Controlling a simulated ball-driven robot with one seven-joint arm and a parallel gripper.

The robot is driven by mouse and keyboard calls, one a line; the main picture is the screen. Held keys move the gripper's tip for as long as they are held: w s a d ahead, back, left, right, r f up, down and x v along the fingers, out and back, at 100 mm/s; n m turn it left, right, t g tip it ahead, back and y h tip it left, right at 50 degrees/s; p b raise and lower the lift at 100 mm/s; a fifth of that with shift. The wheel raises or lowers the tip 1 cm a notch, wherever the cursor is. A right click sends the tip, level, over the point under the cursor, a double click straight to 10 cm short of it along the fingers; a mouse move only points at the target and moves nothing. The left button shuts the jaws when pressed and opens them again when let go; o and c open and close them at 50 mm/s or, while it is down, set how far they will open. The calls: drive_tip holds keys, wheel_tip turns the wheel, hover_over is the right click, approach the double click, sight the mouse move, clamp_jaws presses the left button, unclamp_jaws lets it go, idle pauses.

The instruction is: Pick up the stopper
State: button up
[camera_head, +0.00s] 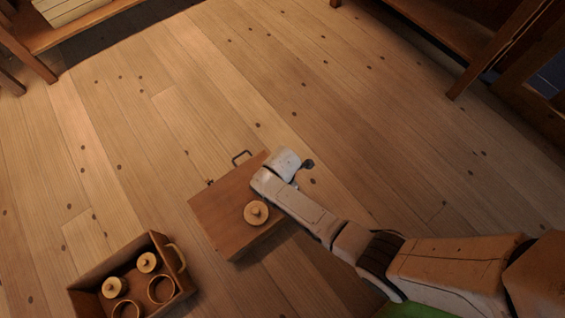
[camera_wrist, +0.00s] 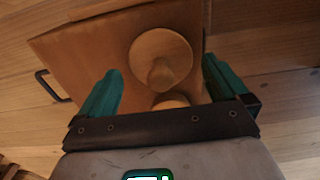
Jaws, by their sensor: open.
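A round, light wooden stopper with a small knob (camera_head: 256,212) sits on a flat brown wooden box (camera_head: 215,215). In the wrist view a round wooden piece with a knob (camera_wrist: 160,48) shows between and beyond the fingertips, over the brown box surface (camera_wrist: 85,50). A second round wooden piece (camera_wrist: 170,103) shows nearer the palm, partly hidden by the gripper's dark bar. My gripper (camera_wrist: 161,68) is open, with its teal fingers spread to either side and nothing held. In the head view my arm reaches over the box's right side and its fingers are hidden.
An open wooden crate (camera_head: 83,302) at the lower left holds several round wooden pieces. The box has a dark handle (camera_head: 242,154) at its far edge. Wooden furniture (camera_head: 435,25) stands at the upper right, more at the upper left. The plank floor between is clear.

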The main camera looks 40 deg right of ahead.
wheel_tip(320, 180, down, 2)
drive_tip(key=shift+f+b, duration=0.25)
drive_tip(key=shift+b, duration=0.25)
drive_tip(key=shift+c, duration=0.2)
drive_tip(key=c, duration=0.9)
